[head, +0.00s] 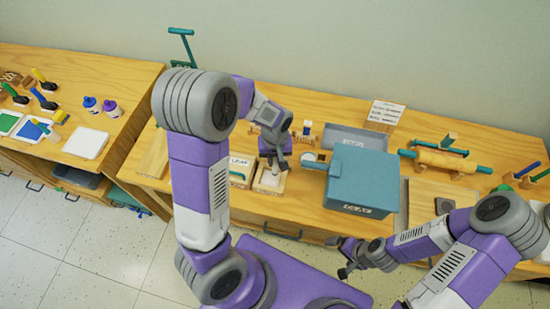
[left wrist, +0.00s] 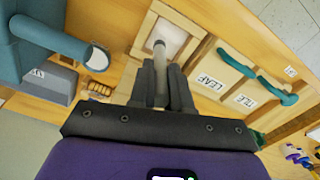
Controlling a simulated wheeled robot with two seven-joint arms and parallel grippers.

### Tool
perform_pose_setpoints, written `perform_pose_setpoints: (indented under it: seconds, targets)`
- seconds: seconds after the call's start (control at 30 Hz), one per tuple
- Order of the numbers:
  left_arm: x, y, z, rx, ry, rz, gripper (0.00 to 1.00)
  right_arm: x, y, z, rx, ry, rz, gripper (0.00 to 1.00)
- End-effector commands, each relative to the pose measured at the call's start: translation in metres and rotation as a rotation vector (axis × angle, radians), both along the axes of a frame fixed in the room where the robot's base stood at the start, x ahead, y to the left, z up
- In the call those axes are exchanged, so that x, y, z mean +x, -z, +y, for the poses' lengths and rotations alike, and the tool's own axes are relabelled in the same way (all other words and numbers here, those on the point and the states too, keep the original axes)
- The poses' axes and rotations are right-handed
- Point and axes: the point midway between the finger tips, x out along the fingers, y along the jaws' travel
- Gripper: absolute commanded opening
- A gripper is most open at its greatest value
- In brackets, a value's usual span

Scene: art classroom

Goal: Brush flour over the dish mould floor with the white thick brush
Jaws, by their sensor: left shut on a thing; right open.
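My left gripper (head: 277,160) is shut on the white thick brush, low over a small wooden mould (head: 268,186) with a pale floor. In the left wrist view the fingers (left wrist: 165,88) close around the whitish brush (left wrist: 159,52). Its far end lies over the white floor of the wooden mould (left wrist: 172,36); I cannot tell whether it touches. Flour is not distinguishable from the pale floor. Beside it are moulds with teal handles, labelled LEAF (left wrist: 210,82) and TILE (left wrist: 243,103). My right gripper (head: 346,258) is open and empty, in front of the table.
A large teal box (head: 362,178) stands right of the mould, with a grey tray (head: 350,137) behind it. A rolling pin (head: 446,161) lies further right. A sign (head: 385,112) stands at the back. A second table at left holds paints and a white tray (head: 86,143).

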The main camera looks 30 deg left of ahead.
Motion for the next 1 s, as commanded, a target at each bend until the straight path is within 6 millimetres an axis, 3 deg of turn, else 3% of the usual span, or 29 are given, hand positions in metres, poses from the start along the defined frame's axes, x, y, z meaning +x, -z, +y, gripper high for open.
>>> perform_pose_setpoints:
  seconds: [0.7,1.0]
  targets:
    - [0.0,-0.073,0.0,0.0,0.0,-0.001,0.0,0.0,-0.061,0.0,0.0,0.0,0.0,1.0]
    - [0.0,-0.078,0.0,0.001,0.0,-0.001,0.0,0.0,-0.065,0.0,0.0,0.0,0.0,1.0]
